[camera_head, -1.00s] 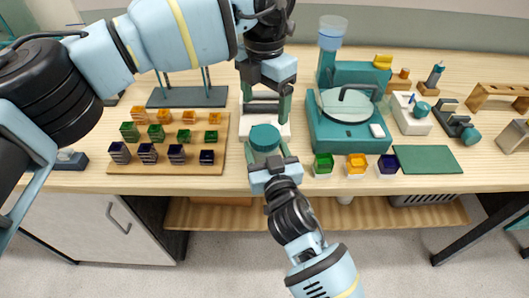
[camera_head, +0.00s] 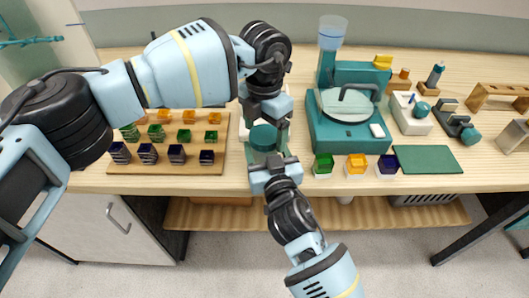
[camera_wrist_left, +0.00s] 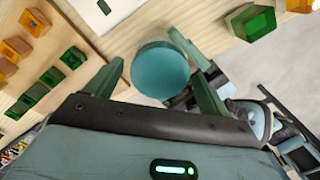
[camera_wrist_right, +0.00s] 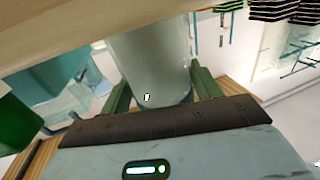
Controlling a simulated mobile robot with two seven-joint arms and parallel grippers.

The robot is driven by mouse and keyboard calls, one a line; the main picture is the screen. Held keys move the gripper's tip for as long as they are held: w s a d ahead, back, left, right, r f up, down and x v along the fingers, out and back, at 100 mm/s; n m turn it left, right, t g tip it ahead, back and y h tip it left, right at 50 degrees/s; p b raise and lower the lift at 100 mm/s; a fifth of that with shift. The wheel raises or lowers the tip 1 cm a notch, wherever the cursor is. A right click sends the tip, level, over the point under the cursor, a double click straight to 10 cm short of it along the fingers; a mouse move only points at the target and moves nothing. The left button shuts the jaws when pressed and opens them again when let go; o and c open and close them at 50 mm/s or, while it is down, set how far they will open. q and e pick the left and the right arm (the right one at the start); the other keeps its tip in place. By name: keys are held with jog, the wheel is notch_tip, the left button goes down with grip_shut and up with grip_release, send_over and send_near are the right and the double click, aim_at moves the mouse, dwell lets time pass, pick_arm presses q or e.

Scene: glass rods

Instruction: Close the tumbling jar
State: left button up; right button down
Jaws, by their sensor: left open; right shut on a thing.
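The jar (camera_wrist_right: 150,65) is a pale, glassy cylinder in the right wrist view. My right gripper (camera_head: 270,160) is shut on its body from the front, at the table's front edge. A round teal top (camera_head: 264,138), which looks like the jar's lid, faces up in the head view. It also shows in the left wrist view (camera_wrist_left: 162,70), between the fingers. My left gripper (camera_head: 266,122) is open and points down just above and behind the top, its fingers apart on either side. I cannot tell whether they touch it, or how tightly the lid sits.
A wooden board (camera_head: 180,168) with several coloured blocks lies to the left. A teal machine (camera_head: 345,132) with a handled cover stands to the right. Several coloured cups (camera_head: 356,165) and a green mat (camera_head: 428,159) lie along the front right edge. A white block stands behind the jar.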

pick_arm(q)
jog(key=c, duration=1)
jog(key=shift+c, duration=0.2)
jog(key=o, duration=1.2)
notch_tip(320, 180, up, 12)
